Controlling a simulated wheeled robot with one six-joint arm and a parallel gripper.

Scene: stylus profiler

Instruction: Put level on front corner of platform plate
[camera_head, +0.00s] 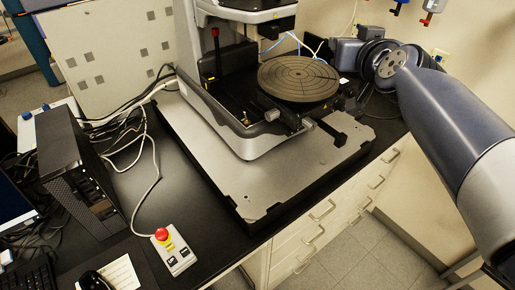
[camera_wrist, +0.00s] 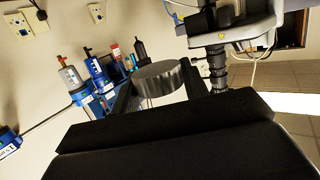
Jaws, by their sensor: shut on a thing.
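The grey platform plate (camera_head: 300,178) lies under the stylus profiler on the black bench, in the middle of the head view. Its near corner (camera_head: 247,208) is bare. In the wrist view my gripper (camera_wrist: 160,84) has its dark fingers on both sides of a short silver round piece, which I take to be the level (camera_wrist: 158,76). The gripper is shut on it and holds it up in the air. In the head view my arm reaches in from the right, with its end past the plate's right side. The level cannot be made out there.
The profiler with its round stage (camera_head: 298,78) stands on the rear of the plate. A red-button box (camera_head: 173,250) and a black computer (camera_head: 75,165) are to the left. Cables run between them. Small blue-capped holders (camera_wrist: 100,75) hang on the wall.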

